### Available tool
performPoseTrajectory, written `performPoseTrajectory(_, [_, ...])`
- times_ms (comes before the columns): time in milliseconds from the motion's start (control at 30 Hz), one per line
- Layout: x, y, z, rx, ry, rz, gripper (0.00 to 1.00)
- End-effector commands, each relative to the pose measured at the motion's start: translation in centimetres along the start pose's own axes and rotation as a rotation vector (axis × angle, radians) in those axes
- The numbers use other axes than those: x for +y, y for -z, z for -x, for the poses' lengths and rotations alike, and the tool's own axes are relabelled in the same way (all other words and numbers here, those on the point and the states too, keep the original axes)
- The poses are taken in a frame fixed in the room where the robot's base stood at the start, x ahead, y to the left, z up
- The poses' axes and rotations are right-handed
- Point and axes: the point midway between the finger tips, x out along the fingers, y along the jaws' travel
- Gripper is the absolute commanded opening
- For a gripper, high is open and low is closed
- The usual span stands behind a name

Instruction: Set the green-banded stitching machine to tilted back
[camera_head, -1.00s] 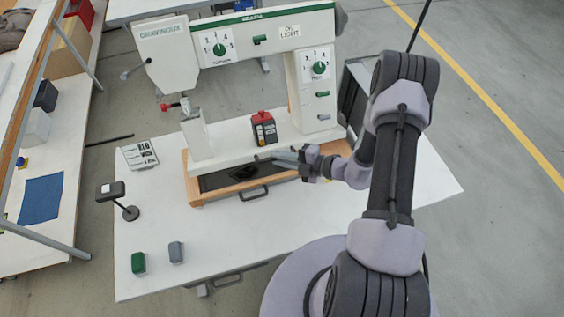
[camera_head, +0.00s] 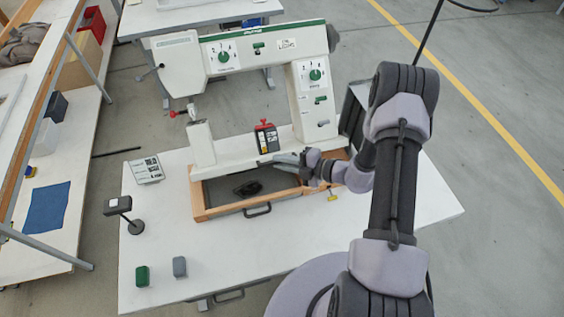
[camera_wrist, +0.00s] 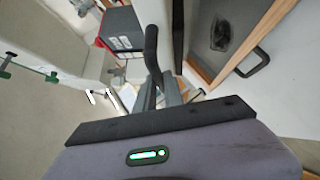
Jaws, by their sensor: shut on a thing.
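The white stitching machine (camera_head: 310,85) with a green band along its top stands at the back of the white table, over a wooden-framed opening (camera_head: 225,209). Its bed is tipped back from the frame, and the dark cavity shows beneath its front edge. My gripper (camera_head: 290,160) is at the front right of the bed. In the wrist view my gripper (camera_wrist: 158,88) is shut on a black bar-like handle (camera_wrist: 151,45). The handle's attachment to the machine is hard to make out.
A red-and-black container (camera_head: 266,138) rests on the bed, close to my gripper. A sign (camera_head: 147,170), a small dark stand (camera_head: 118,206) and green and grey blocks (camera_head: 142,276) are on the table's left. The front middle of the table is clear.

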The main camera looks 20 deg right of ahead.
Motion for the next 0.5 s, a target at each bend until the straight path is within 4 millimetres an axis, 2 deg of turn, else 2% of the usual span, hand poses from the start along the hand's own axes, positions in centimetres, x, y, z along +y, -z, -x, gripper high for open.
performPoseTrajectory(233, [0.06,-0.04,0.00,0.000,-0.001,0.003,0.00])
performPoseTrajectory(267, [0.06,-0.04,0.00,0.000,-0.001,0.003,0.14])
performPoseTrajectory(367, [0.05,-0.03,0.00,0.000,-0.001,0.002,0.34])
performPoseTrajectory(500, [0.03,-0.01,0.00,0.000,-0.001,0.001,0.34])
